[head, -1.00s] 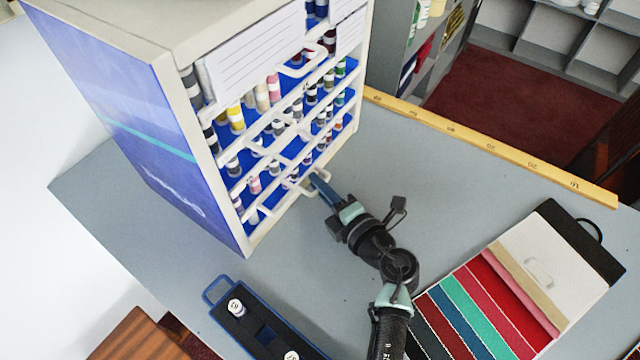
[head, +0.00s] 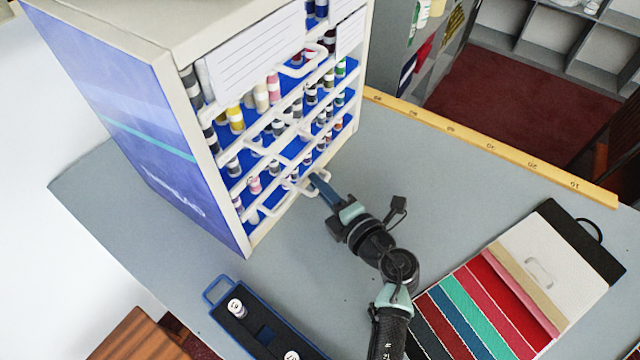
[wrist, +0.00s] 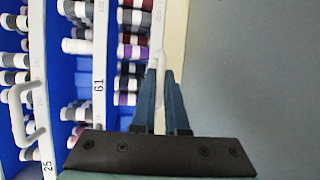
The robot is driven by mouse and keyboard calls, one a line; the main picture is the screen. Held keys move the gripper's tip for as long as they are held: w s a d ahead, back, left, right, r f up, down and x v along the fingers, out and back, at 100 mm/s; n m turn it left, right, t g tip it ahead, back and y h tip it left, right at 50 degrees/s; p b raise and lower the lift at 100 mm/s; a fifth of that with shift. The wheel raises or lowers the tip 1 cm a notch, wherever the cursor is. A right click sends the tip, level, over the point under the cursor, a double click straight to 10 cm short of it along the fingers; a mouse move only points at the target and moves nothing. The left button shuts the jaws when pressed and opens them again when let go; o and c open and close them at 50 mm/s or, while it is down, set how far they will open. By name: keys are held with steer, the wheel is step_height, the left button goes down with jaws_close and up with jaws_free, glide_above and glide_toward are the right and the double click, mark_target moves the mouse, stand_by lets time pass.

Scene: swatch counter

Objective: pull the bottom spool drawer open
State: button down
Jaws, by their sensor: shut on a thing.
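The spool cabinet (head: 240,242) stands at the left of the counter in the head view, with rows of thread spools behind white drawer fronts. The bottom drawer's white handle (head: 272,212) is low on the cabinet front, close to the counter. My gripper (head: 314,180) is at the right part of this handle, its blue fingers pointing at the cabinet. In the wrist view, the blue fingers (wrist: 161,90) are closed around a white bar (wrist: 159,118) at the drawer front. The exact contact is partly hidden by the fingers. The bottom drawer looks shut or nearly so.
A blue-edged dark tray (head: 245,330) with a few spools lies at the front. A fabric swatch board (head: 520,280) lies at the right. A yellow ruler (head: 490,147) runs along the counter's back edge. The counter between the cabinet and swatches is free apart from my arm.

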steer(key=s+d+p, duration=0.1)
steer(key=s+d, duration=0.2)
steer(key=d, duration=0.2)
steer(key=s+d+p, duration=0.1)
steer(key=s+d, duration=0.3)
steer(key=d, duration=0.2)
steer(key=s+d+p, duration=0.1)
steer(key=s+d, duration=0.3)
steer(key=d, duration=0.1)
steer(key=shift+d, duration=0.3)
steer(key=c, duration=1.2)
jaws_free()
steer(key=shift+c, duration=0.2)
steer(key=shift+s, duration=0.1)
steer(key=b+v, duration=0.2)
steer(key=v, duration=1)
steer(key=shift+s+d+r, duration=0.15)
steer(key=shift+s+d, duration=0.1)
steer(key=shift+s, duration=0.05)
